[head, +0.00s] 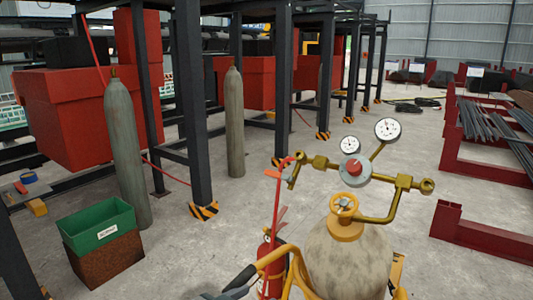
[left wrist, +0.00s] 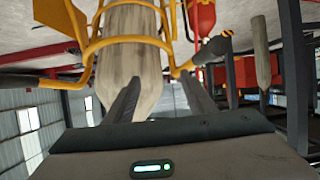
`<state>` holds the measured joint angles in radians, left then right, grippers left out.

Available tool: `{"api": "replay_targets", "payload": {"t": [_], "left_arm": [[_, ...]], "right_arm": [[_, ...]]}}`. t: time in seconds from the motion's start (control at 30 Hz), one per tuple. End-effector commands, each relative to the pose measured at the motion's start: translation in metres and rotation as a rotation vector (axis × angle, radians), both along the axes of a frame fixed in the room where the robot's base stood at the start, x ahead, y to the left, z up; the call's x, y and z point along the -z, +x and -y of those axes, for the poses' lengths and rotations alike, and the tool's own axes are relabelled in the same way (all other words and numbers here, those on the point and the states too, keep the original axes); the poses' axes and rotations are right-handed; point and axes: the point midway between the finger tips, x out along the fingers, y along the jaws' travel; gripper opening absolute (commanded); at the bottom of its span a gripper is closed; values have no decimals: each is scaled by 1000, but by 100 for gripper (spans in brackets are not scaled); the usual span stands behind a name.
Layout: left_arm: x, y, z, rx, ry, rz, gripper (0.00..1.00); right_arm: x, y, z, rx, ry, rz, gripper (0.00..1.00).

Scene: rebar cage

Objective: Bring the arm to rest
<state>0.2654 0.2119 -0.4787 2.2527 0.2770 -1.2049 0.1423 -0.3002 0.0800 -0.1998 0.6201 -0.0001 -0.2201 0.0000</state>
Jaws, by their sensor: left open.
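That view appears upside down. The pale gas cylinder (left wrist: 128,60) and yellow cart frame (left wrist: 125,41) stand beyond the fingers; I cannot tell how far. My right gripper is in neither view.
A brass regulator with gauges (head: 387,129) tops the near cylinder (head: 345,262). A red extinguisher (head: 268,262) stands beside it. A green bin (head: 97,228) sits on a brown box at left. Grey cylinders (head: 124,150) stand by dark posts. Floor (head: 190,265) is clear between bin and cart.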

Motion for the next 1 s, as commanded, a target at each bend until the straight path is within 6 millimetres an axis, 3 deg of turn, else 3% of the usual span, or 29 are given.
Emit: {"api": "replay_targets", "payload": {"t": [0.03,0.2,0.37,0.5,0.7,1.0], "left_arm": [[22,-14,-10,-24,7,-46,50],[84,-58,-46,-106,58,-182,50],[137,-110,-81,-182,114,-318,50],[178,-165,-113,-245,172,-443,50],[215,-233,-150,-313,246,-587,50],[238,-301,-182,-369,320,-723,50]], "right_arm": [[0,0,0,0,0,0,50],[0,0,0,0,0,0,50],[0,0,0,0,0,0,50],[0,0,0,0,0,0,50],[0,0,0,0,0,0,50],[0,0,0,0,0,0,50]]}}
